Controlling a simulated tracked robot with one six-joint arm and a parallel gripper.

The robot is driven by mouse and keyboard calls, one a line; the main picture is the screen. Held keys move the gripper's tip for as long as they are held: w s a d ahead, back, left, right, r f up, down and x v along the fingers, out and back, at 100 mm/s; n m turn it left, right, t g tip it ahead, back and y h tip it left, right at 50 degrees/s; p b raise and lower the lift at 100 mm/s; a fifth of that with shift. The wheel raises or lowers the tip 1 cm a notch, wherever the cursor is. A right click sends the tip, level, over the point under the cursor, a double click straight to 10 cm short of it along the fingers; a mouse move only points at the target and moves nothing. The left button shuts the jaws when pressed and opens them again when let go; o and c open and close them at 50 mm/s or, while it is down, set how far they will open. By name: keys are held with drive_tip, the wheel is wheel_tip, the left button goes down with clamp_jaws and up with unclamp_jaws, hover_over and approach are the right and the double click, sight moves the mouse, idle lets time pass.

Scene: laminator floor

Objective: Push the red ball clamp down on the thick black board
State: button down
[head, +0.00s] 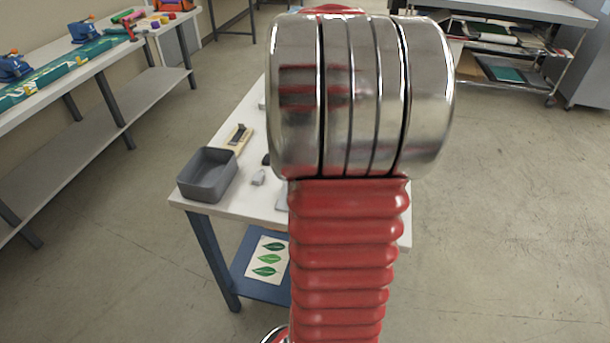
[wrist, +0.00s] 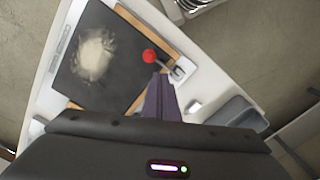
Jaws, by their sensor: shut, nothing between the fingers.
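The black board (wrist: 105,28) lies on the white table in the wrist view, with a pale dusty patch (wrist: 95,55) on it and wooden strips (wrist: 158,37) along its edges. The clamp's red ball (wrist: 150,56) shows at the board's right edge, beside a small metal bracket (wrist: 178,72). My gripper (wrist: 159,76) is shut and empty, its tips just below the ball in the picture. I cannot tell how high the tips are or whether they touch the clamp. In the head view my arm hides the board and the red ball.
A grey open bin (head: 190,186) stands on the white table's (head: 235,205) near left corner; it also shows in the wrist view (wrist: 235,110). A wooden piece with a dark fitting (head: 238,138) and a small grey part (head: 258,178) lie near it. A long workbench (head: 85,68) stands left.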

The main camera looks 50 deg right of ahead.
drive_tip(key=shift+r, duration=2.4)
drive_tip(key=a+n+t, duration=0.5)
drive_tip(key=a+n, duration=0.2)
drive_tip(key=a, duration=3)
drive_tip(key=shift+s+a+f+t, duration=0.2)
drive_tip(key=shift+s+f+t, duration=0.1)
drive_tip(key=shift+s, duration=0.1)
drive_tip(key=shift+s, duration=0.15)
